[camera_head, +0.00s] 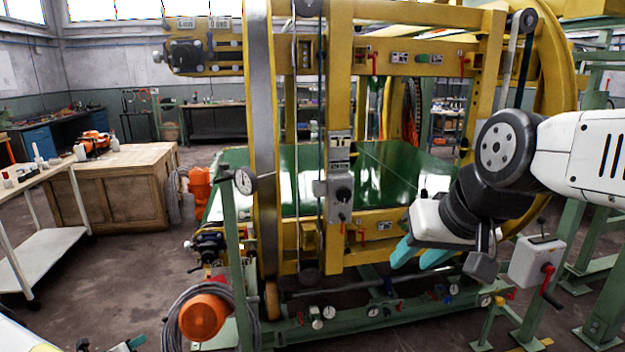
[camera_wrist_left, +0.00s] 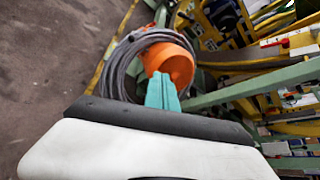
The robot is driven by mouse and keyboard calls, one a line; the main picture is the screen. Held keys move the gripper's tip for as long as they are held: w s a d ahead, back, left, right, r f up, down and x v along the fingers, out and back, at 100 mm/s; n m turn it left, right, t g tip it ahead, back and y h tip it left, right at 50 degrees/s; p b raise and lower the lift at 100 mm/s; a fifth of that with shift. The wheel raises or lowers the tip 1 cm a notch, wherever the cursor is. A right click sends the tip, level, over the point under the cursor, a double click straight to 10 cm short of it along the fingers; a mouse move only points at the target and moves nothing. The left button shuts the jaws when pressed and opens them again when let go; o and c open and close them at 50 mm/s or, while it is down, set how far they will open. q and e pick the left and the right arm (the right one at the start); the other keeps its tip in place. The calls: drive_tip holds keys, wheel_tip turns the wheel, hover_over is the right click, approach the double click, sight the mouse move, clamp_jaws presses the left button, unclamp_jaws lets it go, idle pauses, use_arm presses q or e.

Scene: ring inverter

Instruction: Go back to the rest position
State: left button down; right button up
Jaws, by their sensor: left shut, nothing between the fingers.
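My right gripper (camera_head: 418,260) hangs in front of the yellow ring machine (camera_head: 340,110), on the right side of the head view. Its two teal fingers are apart, pointing down and left, with nothing seen between them. My left gripper (camera_wrist_left: 162,92) shows in the left wrist view, with its teal fingers together and empty. Beyond its fingertips are an orange round part (camera_wrist_left: 170,62) and a coil of grey hose (camera_wrist_left: 125,68); I cannot tell whether the fingers touch them. I cannot make out the left gripper clearly in the head view.
A grey control box (camera_head: 538,262) with a red-handled lever stands close to the right gripper. Green frame rails (camera_head: 400,318) run along the machine's foot. An orange reel (camera_head: 203,316) with hose sits at the lower left. A wooden workbench (camera_head: 125,195) stands farther left, with open floor before it.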

use_arm(q)
drive_tip(key=w+d+r+m+g+h, duration=0.25)
drive_tip(key=w+d+r+m, duration=0.25)
drive_tip(key=d+r+m, duration=0.55)
drive_tip(key=w+d+r+m+g+h, duration=0.1)
drive_tip(key=w+d+r+m+h, duration=0.35)
drive_tip(key=d+r, duration=0.6)
drive_tip(key=s+d+r+m+g+y, duration=0.1)
drive_tip(key=s+d+r+m+g, duration=0.15)
drive_tip(key=d+r+m, duration=0.5)
drive_tip(key=s+d+r+m+g, duration=0.1)
drive_tip(key=s+d+r+m, duration=0.3)
drive_tip(key=r, duration=0.6)
drive_tip(key=s+d+r+m+g+y, duration=0.1)
drive_tip(key=s+d+r+m+y, duration=0.1)
drive_tip(key=s+d+r+m, duration=0.55)
drive_tip(key=s+d+r+m+y, duration=0.1)
drive_tip(key=s+m, duration=0.3)
drive_tip(key=s, duration=0.4)
drive_tip(key=s+d+r+m+t+y, duration=0.1)
drive_tip(key=s+d+r+m, duration=0.2)
drive_tip(key=s, duration=0.5)
drive_tip(key=shift+r+m, duration=0.5)
drive_tip(key=shift+m, duration=0.5)
drive_tip(key=shift+s, duration=0.1)
